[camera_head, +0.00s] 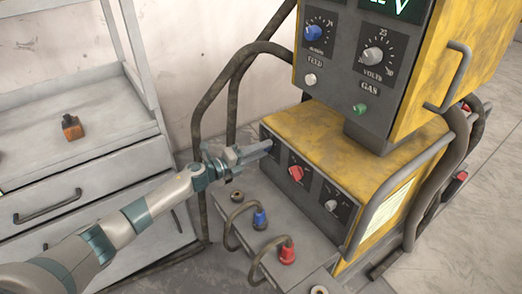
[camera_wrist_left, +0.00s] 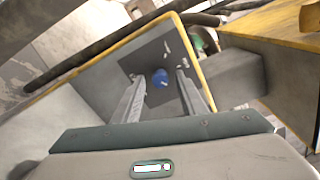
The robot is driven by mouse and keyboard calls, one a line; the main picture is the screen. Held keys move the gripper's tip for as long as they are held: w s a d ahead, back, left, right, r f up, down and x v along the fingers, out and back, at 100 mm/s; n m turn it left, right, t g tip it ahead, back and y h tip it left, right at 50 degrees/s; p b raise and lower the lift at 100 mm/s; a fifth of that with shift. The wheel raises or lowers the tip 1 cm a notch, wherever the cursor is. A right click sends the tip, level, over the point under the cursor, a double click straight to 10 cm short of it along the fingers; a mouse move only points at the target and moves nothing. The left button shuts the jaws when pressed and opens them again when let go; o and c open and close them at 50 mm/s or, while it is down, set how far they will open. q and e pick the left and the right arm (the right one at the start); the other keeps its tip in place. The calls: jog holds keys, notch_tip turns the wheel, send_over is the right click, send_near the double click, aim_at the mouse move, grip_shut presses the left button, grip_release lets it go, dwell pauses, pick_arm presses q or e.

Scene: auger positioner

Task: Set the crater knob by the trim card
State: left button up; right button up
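The yellow welding machine's lower front panel carries a row of dials. A red knob (camera_head: 296,172) is in the middle and a grey knob (camera_head: 331,205) at the right. My left gripper (camera_head: 268,147) is at the left dial and hides most of it in the head view. In the left wrist view a blue knob (camera_wrist_left: 160,77) on a dark plate with white marks sits between the open fingertips (camera_wrist_left: 158,75). Gaps show on both sides; I cannot tell how deep the fingers reach. A pale card (camera_head: 392,218) is on the machine's side, its writing unreadable. My right gripper is not in view.
Cables with a blue plug (camera_head: 259,217) and a red plug (camera_head: 287,252) rise from the ledge below the panel. An upper control box (camera_head: 340,80) overhangs behind. A grey drawer cabinet (camera_head: 90,160) with a small orange-black object (camera_head: 72,128) stands left.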

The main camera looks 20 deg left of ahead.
pick_arm(q)
jog(key=v, duration=1.7)
jog(key=shift+s+a, duration=0.15)
dwell(0.3)
